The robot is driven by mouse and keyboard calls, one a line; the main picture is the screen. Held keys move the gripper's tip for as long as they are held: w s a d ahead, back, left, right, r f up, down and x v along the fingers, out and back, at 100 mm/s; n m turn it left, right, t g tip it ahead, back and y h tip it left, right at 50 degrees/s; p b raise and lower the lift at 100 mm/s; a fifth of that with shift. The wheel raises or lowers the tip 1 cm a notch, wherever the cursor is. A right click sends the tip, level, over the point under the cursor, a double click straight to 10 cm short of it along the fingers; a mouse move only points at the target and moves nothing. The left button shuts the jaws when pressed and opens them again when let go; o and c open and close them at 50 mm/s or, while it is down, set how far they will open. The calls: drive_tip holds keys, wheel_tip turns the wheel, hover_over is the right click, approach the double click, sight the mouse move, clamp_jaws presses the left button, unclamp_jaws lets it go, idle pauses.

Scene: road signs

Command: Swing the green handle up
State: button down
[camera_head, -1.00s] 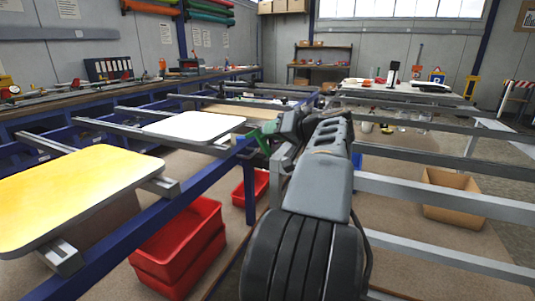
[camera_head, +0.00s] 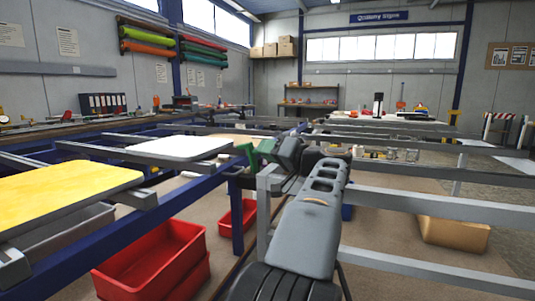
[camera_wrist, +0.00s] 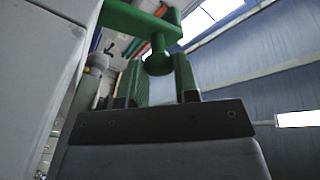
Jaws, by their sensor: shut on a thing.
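The green handle (camera_head: 262,148) shows near the middle of the head view, at the end of the blue frame rail. My gripper (camera_head: 268,150) is at it, largely hidden by my wrist and arm. In the wrist view, the green handle (camera_wrist: 140,20) crosses the top as a bar, with a rounded grip hanging from it. My gripper (camera_wrist: 159,68) has a finger on each side of that grip and is shut on it. The handle's pivot is not clear in either view.
A yellow panel (camera_head: 60,195) and a white panel (camera_head: 180,147) lie on the rails at left. Red bins (camera_head: 155,255) stand below. Grey rails (camera_head: 440,203) run across the right side, with a cardboard box (camera_head: 453,234) under them.

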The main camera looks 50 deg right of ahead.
drive_tip(key=c, duration=0.9)
unclamp_jaws()
drive_tip(key=s+p, duration=0.1)
drive_tip(key=s, duration=0.8)
drive_tip(key=s+p, duration=0.1)
drive_tip(key=s, duration=0.3)
drive_tip(key=shift+s+a+f+p, duration=0.15)
drive_tip(key=shift+s+f+p, duration=0.15)
drive_tip(key=shift+s+p, duration=0.1)
